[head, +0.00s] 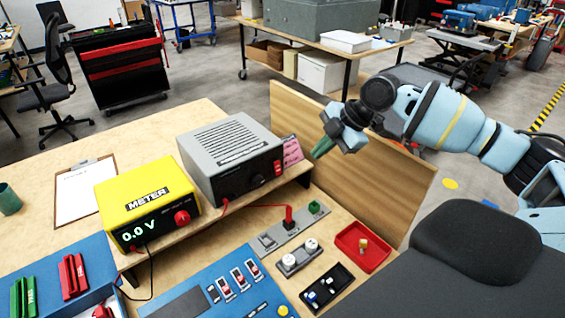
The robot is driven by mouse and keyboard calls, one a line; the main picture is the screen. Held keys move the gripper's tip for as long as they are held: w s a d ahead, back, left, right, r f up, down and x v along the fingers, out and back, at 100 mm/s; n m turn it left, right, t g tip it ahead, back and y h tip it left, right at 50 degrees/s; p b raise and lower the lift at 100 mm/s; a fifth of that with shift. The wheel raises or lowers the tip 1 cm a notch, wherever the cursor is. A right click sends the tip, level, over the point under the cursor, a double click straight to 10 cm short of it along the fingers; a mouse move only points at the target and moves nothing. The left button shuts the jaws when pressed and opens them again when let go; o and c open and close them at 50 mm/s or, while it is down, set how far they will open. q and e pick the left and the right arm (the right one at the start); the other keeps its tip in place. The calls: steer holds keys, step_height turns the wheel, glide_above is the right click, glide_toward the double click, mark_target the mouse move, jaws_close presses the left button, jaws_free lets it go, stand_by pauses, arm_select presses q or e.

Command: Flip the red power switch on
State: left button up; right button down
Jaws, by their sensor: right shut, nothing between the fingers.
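A grey power unit (228,152) with a vented top stands on the raised wooden shelf. Small red parts (278,168) sit at the right end of its dark front; the switch position is too small to tell. A yellow meter (148,203) to its left reads 0.0 V. My right gripper (321,150) is shut and empty. It hangs in the air by the right end of the grey unit, in front of the wooden side panel, apart from the red parts in the picture. My left gripper is not in view.
Below the shelf are a grey plate with a red plug (289,217), a red tray (364,241), a black tray (327,287) and a blue switch panel (215,294). A wooden panel (360,165) closes the right side. A clipboard (86,190) lies left.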

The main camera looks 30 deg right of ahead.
mark_target(278, 168)
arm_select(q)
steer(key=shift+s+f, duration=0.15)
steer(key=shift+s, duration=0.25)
arm_select(e)
steer(key=shift+s, duration=0.15)
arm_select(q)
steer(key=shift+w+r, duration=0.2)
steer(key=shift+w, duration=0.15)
arm_select(e)
steer(key=w+a+f, duration=0.4)
steer(key=w+f, duration=0.4)
steer(key=f, duration=0.1)
steer(key=shift+f, duration=0.2)
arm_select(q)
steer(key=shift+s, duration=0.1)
